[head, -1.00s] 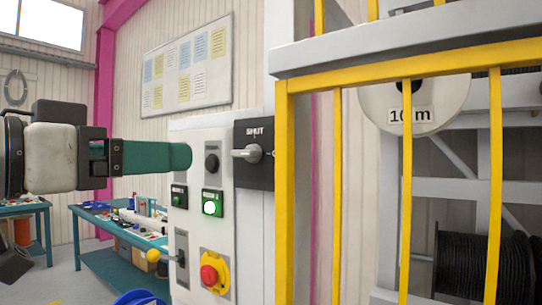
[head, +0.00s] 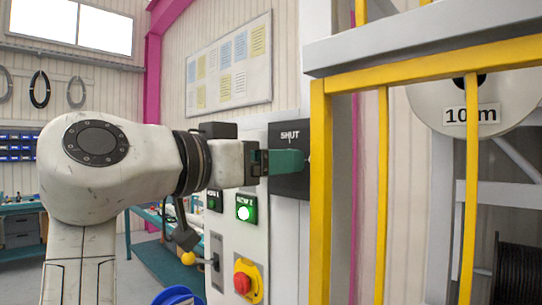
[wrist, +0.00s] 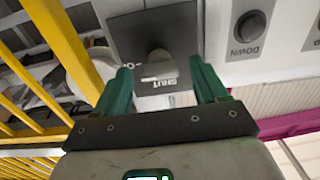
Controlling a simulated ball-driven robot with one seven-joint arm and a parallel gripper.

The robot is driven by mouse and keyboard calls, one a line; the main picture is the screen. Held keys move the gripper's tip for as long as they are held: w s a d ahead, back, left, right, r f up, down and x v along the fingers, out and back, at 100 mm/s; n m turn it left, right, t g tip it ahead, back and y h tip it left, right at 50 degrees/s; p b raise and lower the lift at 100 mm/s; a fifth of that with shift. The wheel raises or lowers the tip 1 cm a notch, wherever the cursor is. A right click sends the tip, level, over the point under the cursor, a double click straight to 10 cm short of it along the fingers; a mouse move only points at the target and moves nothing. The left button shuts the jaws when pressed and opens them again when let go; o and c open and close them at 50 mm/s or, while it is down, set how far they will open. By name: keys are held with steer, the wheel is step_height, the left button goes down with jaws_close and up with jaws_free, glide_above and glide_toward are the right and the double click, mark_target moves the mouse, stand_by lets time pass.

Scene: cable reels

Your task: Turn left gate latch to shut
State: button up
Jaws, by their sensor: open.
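The latch is a black square plate (head: 290,187) marked SHUT at its top, on the grey post left of the yellow gate (head: 321,200). In the head view my teal fingers hide its handle. My gripper (head: 303,162) is in front of the plate. In the wrist view my gripper (wrist: 161,68) is open, with one finger on either side of the handle; I cannot tell whether they touch it.
Left of the latch is a control panel (head: 218,262) with a lit green button (head: 246,208) and a red emergency stop (head: 243,283). A DOWN button (wrist: 249,26) is close by in the wrist view. Yellow gate bars (head: 381,200) stand right. A 10 m reel (head: 475,100) hangs behind them.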

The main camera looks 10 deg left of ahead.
steer(key=shift+w+d, duration=0.3)
steer(key=shift+w, duration=0.05)
steer(key=c, duration=1.1)
